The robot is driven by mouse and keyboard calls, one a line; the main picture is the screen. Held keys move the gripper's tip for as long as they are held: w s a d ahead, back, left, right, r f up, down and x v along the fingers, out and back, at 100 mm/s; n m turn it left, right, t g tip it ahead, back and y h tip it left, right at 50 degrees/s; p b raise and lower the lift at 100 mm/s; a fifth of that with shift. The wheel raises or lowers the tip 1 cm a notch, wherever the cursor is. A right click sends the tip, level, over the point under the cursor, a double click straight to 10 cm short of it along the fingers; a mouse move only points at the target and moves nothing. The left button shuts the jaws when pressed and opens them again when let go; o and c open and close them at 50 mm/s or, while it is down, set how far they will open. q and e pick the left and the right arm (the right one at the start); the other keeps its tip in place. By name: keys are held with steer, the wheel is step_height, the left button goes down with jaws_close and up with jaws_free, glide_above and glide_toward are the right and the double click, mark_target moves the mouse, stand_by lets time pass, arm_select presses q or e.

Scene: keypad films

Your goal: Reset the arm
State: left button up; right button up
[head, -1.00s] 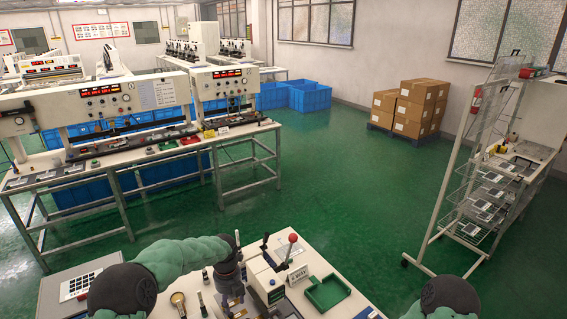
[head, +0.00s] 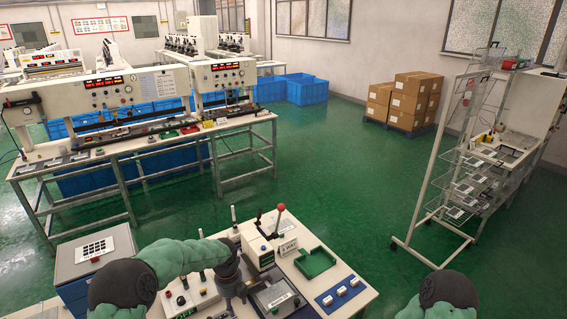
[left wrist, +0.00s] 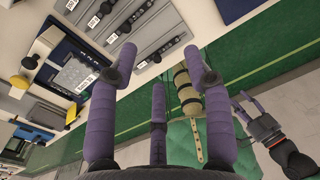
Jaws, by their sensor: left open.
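My left arm comes in from the left in the head view, over the near workbench (head: 345,272). My left gripper (head: 229,295) hangs at the end of it, small and partly hidden by its own wrist. In the left wrist view my left gripper (left wrist: 161,68) has its purple fingers spread apart, with nothing between them. Below them lie the bench edge and green floor. My right gripper (left wrist: 247,106) shows at the right of the left wrist view, over the floor; its opening is unclear. In the head view only a rounded part of my right arm shows.
The near bench holds a green tray (head: 315,262), a red-knobbed lever press (head: 266,240) and a blue mat (head: 345,291) with white pieces. A grey cabinet (head: 92,262) stands left. A wire rack (head: 455,175) stands right. Green floor between is clear.

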arm_select(q)
steer(key=s+d+f+n+h, duration=0.1)
steer(key=s+f+n, duration=0.3)
steer(key=s+n, duration=0.1)
steer(key=s+d+f+n+h, duration=0.1)
steer(key=s+d+f+n, duration=0.1)
steer(key=s+f+n, duration=0.3)
steer(key=s+d+f+n+h, duration=0.1)
steer(key=s+d+f+n, duration=0.1)
steer(key=s+f+n, duration=0.2)
steer(key=shift+s+d+f+n, duration=0.2)
steer(key=shift+f+n, duration=0.1)
steer(key=shift+n, duration=0.45)
steer(key=shift+s+d+f+n, duration=0.1)
steer(key=shift+s+f+n, duration=0.15)
steer(key=shift+n, duration=0.5)
steer(key=s+f+n, duration=0.2)
steer(key=s+n, duration=0.6)
steer(key=s+f+n, duration=0.2)
steer(key=s+n, duration=0.5)
steer(key=n, duration=0.1)
step_height(320, 180, down, 13)
steer(key=b, duration=1.3)
steer(key=shift+d+n+t+h+b, duration=0.25)
steer(key=shift+n+t+h+b, duration=0.05)
steer(key=shift+n, duration=0.1)
steer(key=shift+s, duration=0.1)
